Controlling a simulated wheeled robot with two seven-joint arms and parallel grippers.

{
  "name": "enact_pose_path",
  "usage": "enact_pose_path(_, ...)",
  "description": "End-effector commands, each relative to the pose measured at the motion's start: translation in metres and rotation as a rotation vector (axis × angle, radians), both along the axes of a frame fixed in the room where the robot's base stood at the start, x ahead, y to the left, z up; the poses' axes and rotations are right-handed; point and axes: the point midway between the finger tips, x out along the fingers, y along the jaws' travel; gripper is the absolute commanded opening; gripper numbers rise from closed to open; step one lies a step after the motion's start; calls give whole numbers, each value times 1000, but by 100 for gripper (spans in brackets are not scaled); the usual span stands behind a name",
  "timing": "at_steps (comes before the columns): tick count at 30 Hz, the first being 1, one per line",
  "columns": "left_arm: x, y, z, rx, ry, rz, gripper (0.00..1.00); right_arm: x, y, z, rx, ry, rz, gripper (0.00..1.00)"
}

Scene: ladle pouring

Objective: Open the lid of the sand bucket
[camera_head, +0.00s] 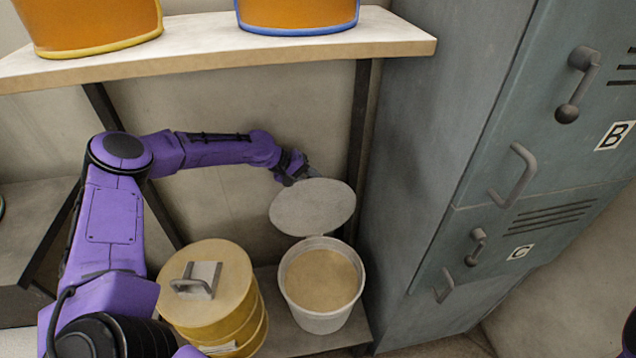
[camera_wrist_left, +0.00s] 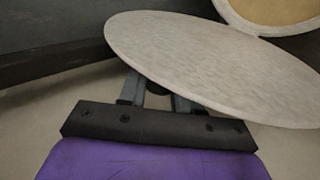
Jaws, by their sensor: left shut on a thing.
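The sand bucket (camera_head: 320,317) is a pale round bucket on the lower shelf, open at the top with tan sand (camera_head: 321,281) inside. Its round grey lid (camera_head: 313,208) is held off, tilted, above and behind the bucket's rim. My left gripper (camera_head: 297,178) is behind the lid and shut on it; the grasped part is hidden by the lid. In the left wrist view the lid (camera_wrist_left: 215,62) spans the picture in front of the fingers (camera_wrist_left: 155,98), and the sand bucket's rim (camera_wrist_left: 232,18) shows at the top right.
A yellow drum (camera_head: 228,255) with a handled lid stands left of the bucket. A grey locker (camera_head: 440,130) rises close on the right. An upper shelf (camera_head: 200,53) above my arm holds two orange containers (camera_head: 298,12).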

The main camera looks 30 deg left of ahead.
Motion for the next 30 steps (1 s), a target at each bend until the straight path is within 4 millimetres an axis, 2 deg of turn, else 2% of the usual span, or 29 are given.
enact_pose_path(7, 0, -1, 0, 0, 2, -3, 0, 0, 0, 0, 0, 0, 0, 56)
enact_pose_path(8, -1, -1, 0, 0, 2, -3, 39, 0, 0, 0, 0, 0, 0, 56)
enact_pose_path(9, 0, -1, 0, 0, 2, -3, 52, 0, 0, 0, 0, 0, 0, 56)
enact_pose_path(17, 0, -1, 0, 1, 1, -1, 54, 0, 0, 0, 0, 0, 0, 56)
enact_pose_path(20, -2, 3, 5, 0, -2, 0, 54, 0, 0, 2, 0, 0, 0, 56)
enact_pose_path(30, -38, 40, 61, -2, -4, -1, 54, 0, 0, 19, 0, 0, 0, 56)
